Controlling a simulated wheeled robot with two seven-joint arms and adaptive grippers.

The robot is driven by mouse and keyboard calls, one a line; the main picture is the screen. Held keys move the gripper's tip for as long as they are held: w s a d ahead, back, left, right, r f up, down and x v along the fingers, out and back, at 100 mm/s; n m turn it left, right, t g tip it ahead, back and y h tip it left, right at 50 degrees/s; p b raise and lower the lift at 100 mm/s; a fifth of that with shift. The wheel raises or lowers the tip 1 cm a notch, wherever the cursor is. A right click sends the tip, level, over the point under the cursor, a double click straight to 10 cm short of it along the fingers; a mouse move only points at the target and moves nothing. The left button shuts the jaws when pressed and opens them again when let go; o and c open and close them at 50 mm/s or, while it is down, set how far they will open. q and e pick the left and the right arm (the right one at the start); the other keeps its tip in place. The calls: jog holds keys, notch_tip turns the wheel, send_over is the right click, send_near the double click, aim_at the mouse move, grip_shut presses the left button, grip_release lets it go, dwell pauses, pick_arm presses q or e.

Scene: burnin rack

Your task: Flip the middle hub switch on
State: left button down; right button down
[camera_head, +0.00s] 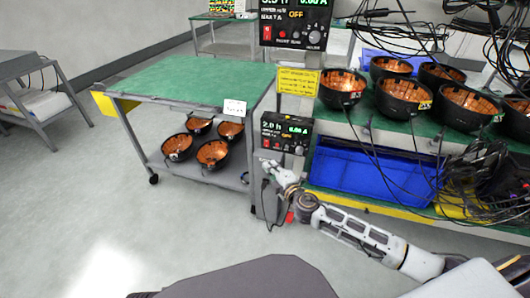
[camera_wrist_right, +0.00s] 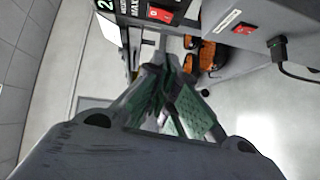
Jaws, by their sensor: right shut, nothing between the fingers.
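The lower black control unit (camera_head: 286,132) is on the rack's left post in the head view, with a green readout, an orange "OFF" and a small red switch (camera_head: 265,143). A similar unit (camera_head: 296,22) sits above it, also reading "OFF". My right gripper (camera_head: 268,163) is shut and empty just below the lower unit's front. In the right wrist view its green-padded fingers (camera_wrist_right: 162,62) point toward a black panel with a red switch (camera_wrist_right: 160,14). A grey box with another red switch (camera_wrist_right: 243,28) stands right of them. I cannot tell whether the fingertips touch anything. My left gripper is out of view.
A green-topped cart (camera_head: 185,80) with several copper-lined bowls on its lower shelf stands left. Black bowls (camera_head: 405,95) crowd the rack top, with cables hanging around a blue bin (camera_head: 370,172). A black cable plugs into the grey box (camera_wrist_right: 278,45). Floor (camera_head: 90,190) at left is clear.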

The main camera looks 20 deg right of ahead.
aim_at(267, 143)
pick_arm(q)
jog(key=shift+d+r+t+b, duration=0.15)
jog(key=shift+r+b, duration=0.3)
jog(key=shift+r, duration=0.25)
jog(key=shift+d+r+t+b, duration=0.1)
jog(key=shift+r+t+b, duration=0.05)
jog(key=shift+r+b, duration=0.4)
pick_arm(e)
jog(key=d+x, duration=0.2)
jog(key=x, duration=0.8)
jog(key=shift+w+d, duration=0.3)
jog(key=shift+d, duration=0.05)
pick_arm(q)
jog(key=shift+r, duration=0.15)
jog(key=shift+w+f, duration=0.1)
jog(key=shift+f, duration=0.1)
pick_arm(e)
jog(key=shift+f, duration=0.15)
